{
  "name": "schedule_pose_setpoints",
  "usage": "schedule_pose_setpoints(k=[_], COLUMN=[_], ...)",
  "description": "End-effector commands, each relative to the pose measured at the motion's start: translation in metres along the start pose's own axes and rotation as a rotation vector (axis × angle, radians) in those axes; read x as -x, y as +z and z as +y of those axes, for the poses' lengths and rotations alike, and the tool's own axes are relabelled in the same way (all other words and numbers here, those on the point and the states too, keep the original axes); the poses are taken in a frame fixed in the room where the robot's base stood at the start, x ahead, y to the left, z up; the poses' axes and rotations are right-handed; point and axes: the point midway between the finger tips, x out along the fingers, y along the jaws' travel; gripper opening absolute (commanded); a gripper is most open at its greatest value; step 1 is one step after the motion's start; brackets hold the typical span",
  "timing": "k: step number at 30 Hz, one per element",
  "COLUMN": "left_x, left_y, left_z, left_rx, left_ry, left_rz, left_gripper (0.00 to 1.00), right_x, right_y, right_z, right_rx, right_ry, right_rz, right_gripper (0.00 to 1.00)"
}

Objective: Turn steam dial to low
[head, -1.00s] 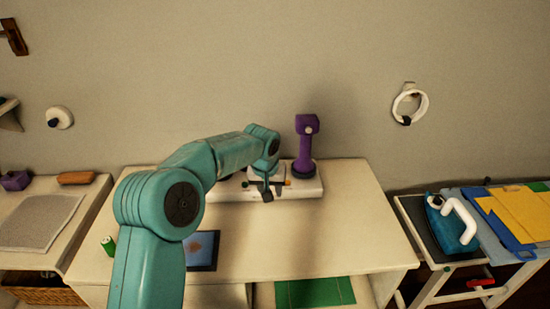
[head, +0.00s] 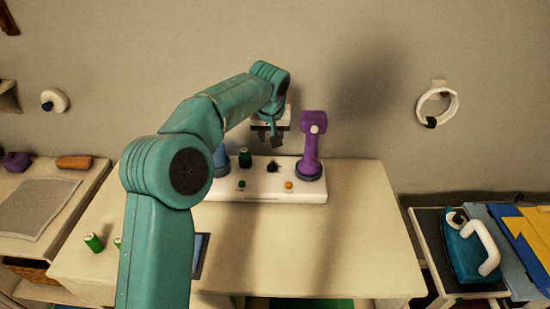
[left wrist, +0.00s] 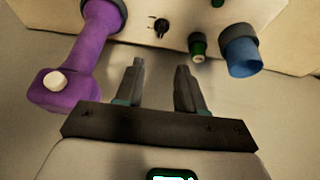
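A white panel (head: 262,197) sits at the back of the table. A small black dial (head: 272,166) is at its middle, and it also shows in the left wrist view (left wrist: 160,27) with small dark marks beside it. I cannot read its setting. A green knob (head: 245,158) stands left of the dial in the head view. My left gripper (head: 269,138) hangs above the panel, near the dial in the picture. In the left wrist view its fingers (left wrist: 160,70) are apart with nothing between them. My right gripper is not in view.
On the panel stand a purple post (head: 311,150) at right and a blue post (head: 221,160) at left, partly behind my arm. Small green (head: 241,184) and orange (head: 289,184) buttons sit in front. The table's right half (head: 355,230) is clear. A blue iron (head: 462,250) stands farther right.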

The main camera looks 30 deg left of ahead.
Motion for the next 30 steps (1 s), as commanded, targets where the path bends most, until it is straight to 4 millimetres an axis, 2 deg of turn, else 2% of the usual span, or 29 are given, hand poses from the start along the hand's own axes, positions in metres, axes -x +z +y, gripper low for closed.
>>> schedule_pose_setpoints(k=[5, 12, 18, 24, 30], left_x=[-0.032, -0.089, -0.13, -0.152, -0.157], left_y=[0.004, 0.005, 0.004, 0.002, 0.002], left_z=[-0.003, -0.003, -0.001, 0.0, 0.001], left_rx=[0.0, 0.001, 0.001, 0.001, 0.001], left_ry=[-0.003, -0.002, -0.001, -0.001, 0.0], left_rz=[-0.006, -0.006, -0.004, -0.002, -0.001], left_gripper=[0.38, 0.38, 0.38, 0.38, 0.38], right_x=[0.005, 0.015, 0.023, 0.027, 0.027], right_y=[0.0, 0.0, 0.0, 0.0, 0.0], right_z=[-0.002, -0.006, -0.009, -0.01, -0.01], right_rx=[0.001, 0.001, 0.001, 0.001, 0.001], right_ry=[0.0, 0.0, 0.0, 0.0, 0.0], right_rz=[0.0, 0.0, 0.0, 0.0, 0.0], right_gripper=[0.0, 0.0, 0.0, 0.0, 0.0])
